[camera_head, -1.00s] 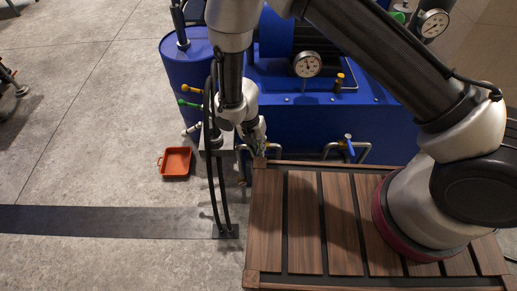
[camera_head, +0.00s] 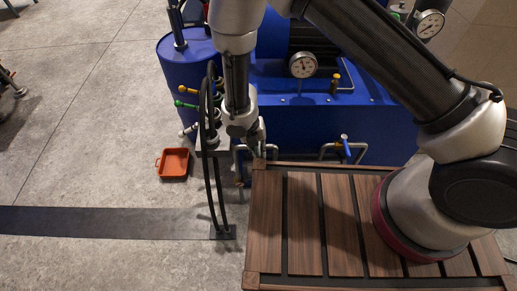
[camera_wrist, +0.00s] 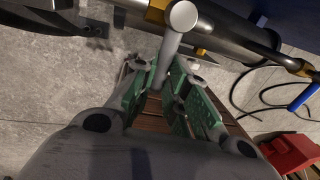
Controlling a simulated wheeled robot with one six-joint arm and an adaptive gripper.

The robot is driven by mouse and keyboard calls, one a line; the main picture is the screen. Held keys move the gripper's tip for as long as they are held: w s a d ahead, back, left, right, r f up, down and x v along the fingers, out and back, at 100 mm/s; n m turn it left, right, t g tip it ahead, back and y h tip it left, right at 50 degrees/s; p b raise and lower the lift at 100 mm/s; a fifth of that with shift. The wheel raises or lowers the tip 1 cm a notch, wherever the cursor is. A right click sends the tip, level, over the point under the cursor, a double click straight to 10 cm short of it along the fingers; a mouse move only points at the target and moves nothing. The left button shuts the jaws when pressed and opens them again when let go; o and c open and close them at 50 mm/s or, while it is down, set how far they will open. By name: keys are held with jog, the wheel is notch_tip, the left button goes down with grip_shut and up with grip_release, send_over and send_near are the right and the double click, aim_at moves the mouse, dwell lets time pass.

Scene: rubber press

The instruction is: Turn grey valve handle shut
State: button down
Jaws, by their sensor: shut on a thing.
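The grey valve handle (camera_wrist: 169,52) is a smooth rod with a rounded end, seen in the wrist view. It rises between the green finger pads of my gripper (camera_wrist: 160,85). The gripper is shut on this rod, and the pads hide its lower part. A brass fitting (camera_wrist: 155,12) on the dark pipe shows beside the rounded end. In the head view my gripper (camera_head: 259,140) is low at the near side of the blue machine, by the platform's back left corner. The grey handle cannot be made out there behind the gripper and arm.
A blue-handled valve (camera_head: 346,145) sits on a pipe to the right. The slatted wooden platform (camera_head: 305,225) lies in front. A stand with several coloured levers (camera_head: 188,104) is close on the left, beside black hoses. An orange tray (camera_head: 174,163) lies on open floor.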

jog(key=c, duration=1.4)
grip_release()
jog(key=shift+c, duration=0.2)
jog(key=shift+r, duration=0.1)
notch_tip(320, 180, up, 12)
jog(key=a, duration=0.2)
jog(key=shift+a+f, duration=0.15)
jog(key=shift+f, duration=0.05)
jog(key=shift+s, duration=0.1)
